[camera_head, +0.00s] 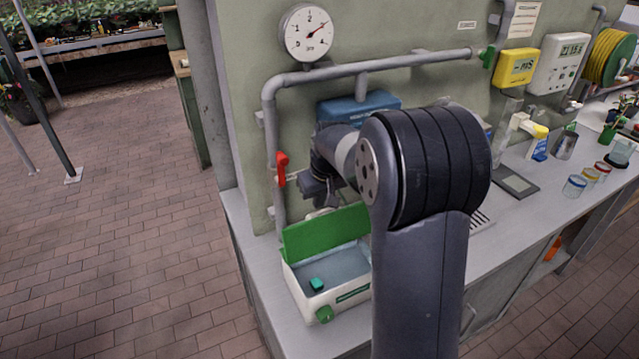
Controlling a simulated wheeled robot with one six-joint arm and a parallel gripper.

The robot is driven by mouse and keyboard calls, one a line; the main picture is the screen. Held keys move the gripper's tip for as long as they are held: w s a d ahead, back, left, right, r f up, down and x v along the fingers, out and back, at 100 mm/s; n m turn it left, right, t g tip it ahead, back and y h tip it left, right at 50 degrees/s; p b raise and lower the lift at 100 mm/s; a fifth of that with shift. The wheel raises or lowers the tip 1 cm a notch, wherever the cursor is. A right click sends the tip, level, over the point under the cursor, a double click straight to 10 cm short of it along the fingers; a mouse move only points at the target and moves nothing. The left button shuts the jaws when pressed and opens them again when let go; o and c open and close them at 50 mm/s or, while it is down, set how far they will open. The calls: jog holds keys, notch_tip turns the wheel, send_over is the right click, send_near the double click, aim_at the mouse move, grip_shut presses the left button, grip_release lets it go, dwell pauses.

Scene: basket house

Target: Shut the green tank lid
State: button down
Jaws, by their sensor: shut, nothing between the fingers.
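The white tank (330,298) stands on the counter at the lower middle of the view. Its green lid (325,232) is open, raised and leaning at the back edge, so the inside shows. My gripper (322,203) is above the lid's upper edge, shut and empty. Its fingertips are small and dark here, and I cannot tell whether they touch the lid. My arm hides the right side of the tank and lid.
A grey pipe (271,130) with a red lever (282,168) runs down the wall just left of my gripper. A blue box (358,105) hangs behind my arm. Jars (574,186) and a flat scale (514,182) stand on the counter (500,222) at right.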

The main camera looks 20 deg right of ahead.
aim_at(326, 227)
jog(key=shift+s+d+r+p, duration=0.15)
jog(key=shift+s+r, duration=0.25)
jog(key=shift+s, duration=0.35)
jog(key=shift+s+d+r+p, duration=0.15)
jog(key=shift+s+r, duration=0.2)
jog(key=shift+s, duration=0.4)
jog(key=shift+b, duration=0.6)
